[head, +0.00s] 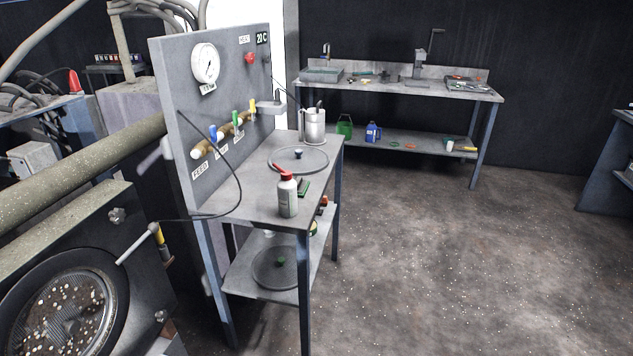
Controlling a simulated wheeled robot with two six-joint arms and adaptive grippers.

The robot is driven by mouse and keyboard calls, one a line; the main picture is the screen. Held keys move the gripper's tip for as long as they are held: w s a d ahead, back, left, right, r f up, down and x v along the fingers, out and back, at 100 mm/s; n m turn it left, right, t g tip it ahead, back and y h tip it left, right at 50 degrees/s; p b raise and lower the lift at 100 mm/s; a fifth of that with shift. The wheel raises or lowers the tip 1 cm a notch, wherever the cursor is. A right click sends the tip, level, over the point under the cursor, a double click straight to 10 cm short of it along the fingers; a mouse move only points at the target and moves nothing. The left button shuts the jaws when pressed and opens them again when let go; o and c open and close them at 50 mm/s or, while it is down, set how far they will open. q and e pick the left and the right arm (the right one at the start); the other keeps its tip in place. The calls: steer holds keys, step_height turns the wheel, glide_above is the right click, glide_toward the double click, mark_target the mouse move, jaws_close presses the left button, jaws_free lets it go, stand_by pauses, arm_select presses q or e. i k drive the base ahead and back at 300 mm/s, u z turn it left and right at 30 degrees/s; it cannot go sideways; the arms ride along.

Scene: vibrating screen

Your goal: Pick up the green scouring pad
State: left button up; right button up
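A small flat green item (304,187), which looks like the green scouring pad, lies on the top of the near grey work table (253,203). It is partly hidden behind a grey bottle with a red cap (288,196). At this size I cannot be sure what it is. Neither of my grippers is in view.
A round lid (318,160) and a metal jug (314,126) stand behind the bottle on the same table. An upright gauge panel (180,100) borders its left side. A screen machine (70,300) fills the lower left. The floor (440,260) to the right is clear.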

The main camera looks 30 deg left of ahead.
mark_target(302, 185)
steer(key=u, duration=0.05)
steer(key=i, duration=5.25)
steer(key=u, duration=4.1)
steer(key=i, duration=0.1)
steer(key=z, duration=0.1)
